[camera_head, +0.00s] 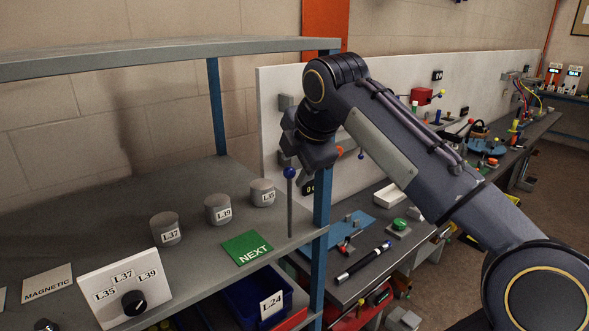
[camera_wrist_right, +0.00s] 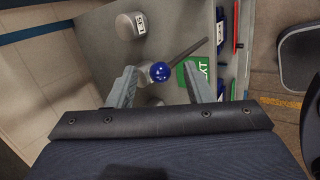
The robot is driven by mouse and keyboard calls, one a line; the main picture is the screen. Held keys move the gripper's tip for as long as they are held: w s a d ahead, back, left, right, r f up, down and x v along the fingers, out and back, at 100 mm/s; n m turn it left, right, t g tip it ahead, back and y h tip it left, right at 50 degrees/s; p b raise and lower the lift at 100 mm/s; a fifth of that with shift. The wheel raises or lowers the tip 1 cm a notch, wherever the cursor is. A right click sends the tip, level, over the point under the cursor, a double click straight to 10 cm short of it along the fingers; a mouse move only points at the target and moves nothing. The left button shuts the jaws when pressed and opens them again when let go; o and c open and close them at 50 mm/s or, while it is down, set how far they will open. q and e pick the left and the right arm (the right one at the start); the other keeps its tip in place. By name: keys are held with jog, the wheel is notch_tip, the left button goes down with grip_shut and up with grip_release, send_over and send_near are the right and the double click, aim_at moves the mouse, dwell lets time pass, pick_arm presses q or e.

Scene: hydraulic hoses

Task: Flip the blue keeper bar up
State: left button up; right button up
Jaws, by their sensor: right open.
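A thin grey bar with a blue ball on its end (camera_head: 290,190) stands upright at the right end of the shelf, ball at the top. It is the only blue-marked bar I see near my gripper; whether it is the keeper bar is not certain. In the right wrist view the blue ball (camera_wrist_right: 160,72) shows between my fingers, and its rod runs to the upper right. My right gripper (camera_head: 303,166) is just above and beside the ball, pointing down. Its two fingers (camera_wrist_right: 160,80) are apart, with nothing gripped. My left gripper is out of view.
The grey shelf (camera_head: 110,215) carries grey cylinders labelled L37 (camera_head: 165,229), L39 (camera_head: 218,209) and L35 (camera_head: 263,192), a green NEXT card (camera_head: 247,248) and a white dial panel (camera_head: 125,289). A blue shelf post (camera_head: 322,215) stands close right of the bar. A blue bin (camera_head: 250,303) sits below.

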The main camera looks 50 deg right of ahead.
jog(key=v, duration=0.6)
dwell(0.4)
